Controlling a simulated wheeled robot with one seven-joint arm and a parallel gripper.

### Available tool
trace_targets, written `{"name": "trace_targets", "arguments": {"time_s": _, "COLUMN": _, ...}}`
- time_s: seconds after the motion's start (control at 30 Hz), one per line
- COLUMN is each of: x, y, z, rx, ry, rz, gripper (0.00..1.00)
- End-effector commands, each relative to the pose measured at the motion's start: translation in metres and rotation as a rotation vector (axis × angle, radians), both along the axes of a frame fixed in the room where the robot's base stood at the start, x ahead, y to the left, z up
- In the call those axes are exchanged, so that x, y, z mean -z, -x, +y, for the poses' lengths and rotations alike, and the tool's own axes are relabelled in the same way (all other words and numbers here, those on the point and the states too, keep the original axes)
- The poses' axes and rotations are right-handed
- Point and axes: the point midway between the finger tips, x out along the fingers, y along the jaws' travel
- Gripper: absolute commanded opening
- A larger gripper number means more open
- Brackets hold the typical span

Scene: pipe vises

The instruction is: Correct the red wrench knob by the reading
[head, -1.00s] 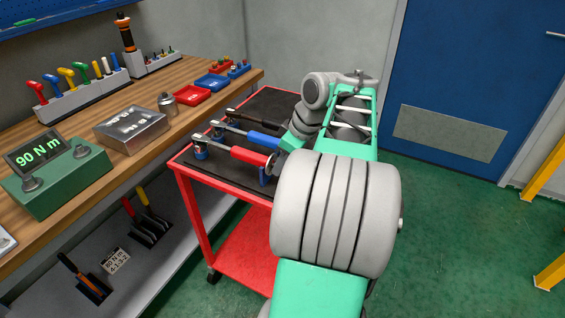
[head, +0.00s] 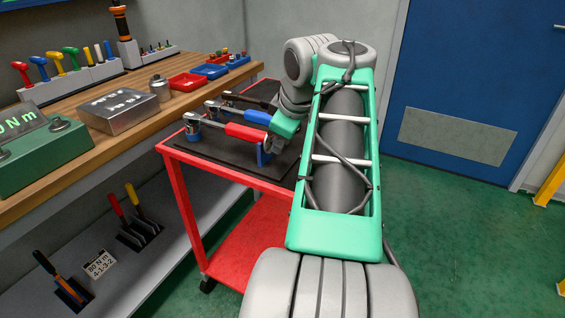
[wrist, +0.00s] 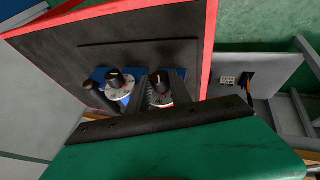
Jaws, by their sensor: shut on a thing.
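In the head view my gripper (head: 274,146) is at the handle's end and hides the knob. The green tester (head: 40,155) at the left edge has a display (head: 22,124) ending in "0 N m"; its first digit is cut off.
The blue wrench (head: 257,118), with its own dial knob (wrist: 117,80), lies close beside the red one. A black wrench (head: 250,100) lies behind. A card (head: 100,264) on the lower shelf seems to read "80 N m, 4-1-3-2". The bench (head: 150,110) stands left of the trolley (head: 228,178).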

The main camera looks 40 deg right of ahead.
Motion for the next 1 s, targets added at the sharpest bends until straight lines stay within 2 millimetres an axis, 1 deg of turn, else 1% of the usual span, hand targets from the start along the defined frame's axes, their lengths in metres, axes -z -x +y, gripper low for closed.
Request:
{"name": "trace_targets", "arguments": {"time_s": 0.03, "x": 0.013, "y": 0.000, "z": 0.001, "rx": -0.003, "ry": 0.026, "rz": -0.010, "gripper": 0.00}}
{"name": "trace_targets", "arguments": {"time_s": 0.4, "x": 0.006, "y": 0.000, "z": 0.003, "rx": -0.002, "ry": 0.146, "rz": -0.053, "gripper": 0.00}}
{"name": "trace_targets", "arguments": {"time_s": 0.7, "x": 0.001, "y": 0.001, "z": 0.003, "rx": 0.000, "ry": 0.163, "rz": -0.058, "gripper": 0.00}}
{"name": "trace_targets", "arguments": {"time_s": 0.93, "x": 0.001, "y": 0.001, "z": 0.003, "rx": 0.000, "ry": 0.163, "rz": -0.058, "gripper": 0.00}}
{"name": "trace_targets", "arguments": {"time_s": 0.97, "x": 0.001, "y": 0.001, "z": 0.003, "rx": 0.000, "ry": 0.163, "rz": -0.058, "gripper": 0.28}}
{"name": "trace_targets", "arguments": {"time_s": 1.0, "x": 0.001, "y": 0.001, "z": 0.003, "rx": 0.000, "ry": 0.163, "rz": -0.058, "gripper": 0.31}}
